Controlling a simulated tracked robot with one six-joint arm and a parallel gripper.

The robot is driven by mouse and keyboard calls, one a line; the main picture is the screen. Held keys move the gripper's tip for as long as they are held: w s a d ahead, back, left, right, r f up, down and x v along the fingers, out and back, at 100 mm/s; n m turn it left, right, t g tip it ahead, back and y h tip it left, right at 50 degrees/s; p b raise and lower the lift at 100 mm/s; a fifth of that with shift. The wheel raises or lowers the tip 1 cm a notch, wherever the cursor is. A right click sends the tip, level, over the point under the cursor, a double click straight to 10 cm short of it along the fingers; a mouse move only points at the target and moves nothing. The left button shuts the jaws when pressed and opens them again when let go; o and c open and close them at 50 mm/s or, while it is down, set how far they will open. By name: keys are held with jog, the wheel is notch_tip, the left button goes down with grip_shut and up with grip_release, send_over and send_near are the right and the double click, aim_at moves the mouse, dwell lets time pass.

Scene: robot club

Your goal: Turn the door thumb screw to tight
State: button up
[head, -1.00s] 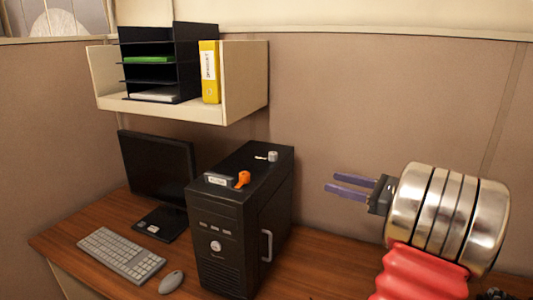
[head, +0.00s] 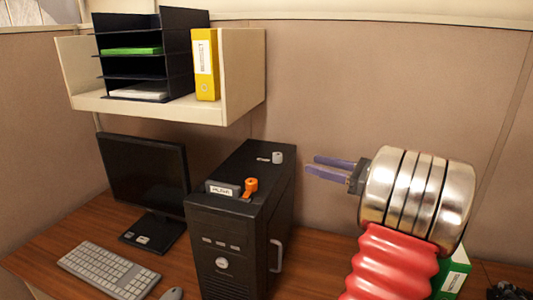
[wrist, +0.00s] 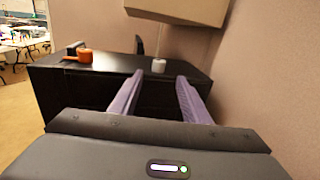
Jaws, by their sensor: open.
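A small silver-grey knob, which looks like the thumb screw (head: 277,157), stands on top of the black computer tower (head: 240,215) near its back right edge. A short pale mark lies beside it on the left. My gripper (head: 311,165) is open and empty, to the right of the knob and apart from it, with its purple fingers pointing left. In the wrist view the thumb screw (wrist: 158,65) shows beyond the fingertips, roughly between them. Whether it is tight or loose cannot be told. A grey handle (head: 276,256) is on the tower's right side panel.
An orange lever (head: 250,186) and a labelled block (head: 222,190) sit on the tower's front top. A monitor (head: 145,180) and keyboard (head: 105,270) stand left. A shelf (head: 245,80) with a yellow binder (head: 205,65) hangs above. A green box (head: 455,272) is behind my arm.

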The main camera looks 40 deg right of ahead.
aim_at(277, 153)
jog(key=shift+w+a, duration=0.1)
jog(key=shift+w, duration=0.1)
jog(key=x, duration=1.3)
jog(key=shift+w+a, duration=0.15)
jog(key=shift+w, duration=0.15)
jog(key=c, duration=1)
